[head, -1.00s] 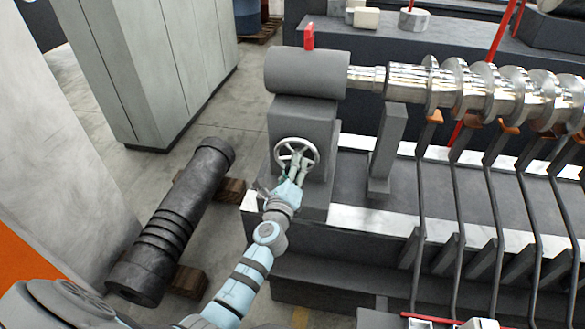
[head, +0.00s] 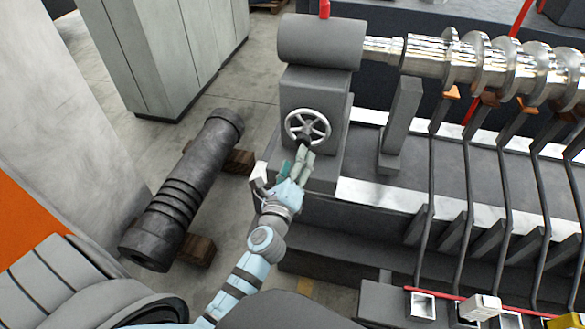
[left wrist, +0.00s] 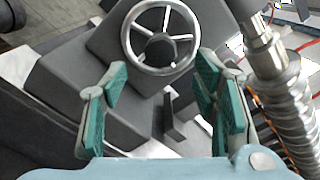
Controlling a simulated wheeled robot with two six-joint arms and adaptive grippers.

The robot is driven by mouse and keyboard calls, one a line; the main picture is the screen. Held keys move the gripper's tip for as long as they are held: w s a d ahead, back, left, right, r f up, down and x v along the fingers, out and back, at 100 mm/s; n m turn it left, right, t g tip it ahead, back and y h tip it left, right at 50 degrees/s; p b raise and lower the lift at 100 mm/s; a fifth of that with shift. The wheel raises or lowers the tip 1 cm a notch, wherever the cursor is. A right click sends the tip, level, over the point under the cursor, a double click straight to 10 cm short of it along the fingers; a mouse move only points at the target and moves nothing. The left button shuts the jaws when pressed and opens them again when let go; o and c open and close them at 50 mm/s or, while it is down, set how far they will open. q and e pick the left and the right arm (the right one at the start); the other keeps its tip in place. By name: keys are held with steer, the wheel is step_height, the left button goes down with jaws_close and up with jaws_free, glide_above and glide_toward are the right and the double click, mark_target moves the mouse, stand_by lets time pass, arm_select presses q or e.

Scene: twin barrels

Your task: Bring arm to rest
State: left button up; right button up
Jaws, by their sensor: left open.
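My left gripper (head: 289,172) is just below and in front of a grey handwheel (head: 307,127) on the machine's headstock. In the left wrist view my left gripper (left wrist: 160,100) has its two green-padded fingers spread wide with nothing between them. The handwheel (left wrist: 184,64) sits beyond the fingertips there, and no finger grips its rim. My left arm (head: 238,285) reaches up from the bottom of the head view. My right gripper does not show.
A dark ribbed barrel (head: 185,195) lies on wooden blocks (head: 198,250) to the left. A grey cabinet (head: 165,55) stands behind it. Bare floor lies between barrel and machine.

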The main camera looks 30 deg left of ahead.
arm_select(q)
steer(key=v, duration=0.3)
steer(key=shift+s, duration=0.1)
